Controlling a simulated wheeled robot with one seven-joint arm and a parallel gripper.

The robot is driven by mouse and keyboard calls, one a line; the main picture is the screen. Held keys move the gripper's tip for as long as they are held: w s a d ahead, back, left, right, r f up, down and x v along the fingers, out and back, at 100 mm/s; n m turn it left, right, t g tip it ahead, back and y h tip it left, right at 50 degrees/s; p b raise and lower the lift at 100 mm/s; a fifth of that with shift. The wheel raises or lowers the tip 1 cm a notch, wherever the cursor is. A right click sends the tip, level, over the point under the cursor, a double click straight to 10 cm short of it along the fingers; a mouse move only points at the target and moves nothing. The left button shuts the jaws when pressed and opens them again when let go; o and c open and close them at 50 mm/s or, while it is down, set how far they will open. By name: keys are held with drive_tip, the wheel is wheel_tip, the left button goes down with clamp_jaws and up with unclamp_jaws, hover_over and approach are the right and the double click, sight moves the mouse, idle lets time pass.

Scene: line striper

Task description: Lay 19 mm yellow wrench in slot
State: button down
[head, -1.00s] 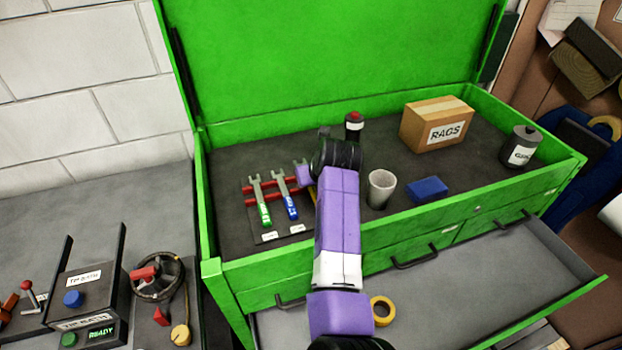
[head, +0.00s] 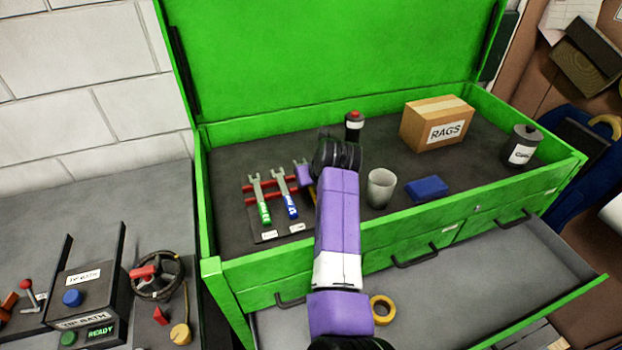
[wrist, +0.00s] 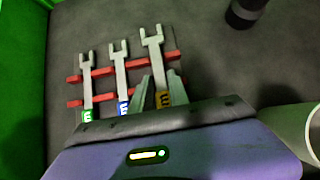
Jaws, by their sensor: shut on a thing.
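The yellow wrench (wrist: 153,45) has a grey open-ended head and a yellow handle end. My gripper (wrist: 160,87) is shut on its shaft near the yellow part. In the wrist view it lies across the right end of two red rails (wrist: 98,73), roughly parallel to the other wrenches. I cannot tell whether it rests in the slot or hovers just above. A green wrench (head: 260,199) and a blue wrench (head: 285,193) lie on the rails to its left. In the head view my arm hides most of the yellow wrench.
A grey cup (head: 380,188) stands close to the right of my arm, with a blue block (head: 427,188) beyond it. A dark red-topped bottle (head: 354,128) stands behind my wrist. The RAGS box (head: 437,124) is farther right. The green chest wall (head: 235,272) runs along the front.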

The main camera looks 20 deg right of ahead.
drive_tip(key=shift+s+f, duration=0.2)
drive_tip(key=shift+f, duration=0.2)
drive_tip(key=shift+w+r+p, duration=0.2)
drive_tip(key=shift+r+p, duration=0.45)
idle(1.0)
drive_tip(key=shift+s+f, duration=0.15)
drive_tip(key=shift+f, duration=0.4)
idle(1.3)
drive_tip(key=shift+r+p, duration=0.3)
drive_tip(key=shift+r, duration=0.15)
drive_tip(key=c, duration=1.2)
unclamp_jaws()
drive_tip(key=shift+o, duration=0.4)
drive_tip(key=shift+o, duration=1.3)
drive_tip(key=shift+r, duration=0.15)
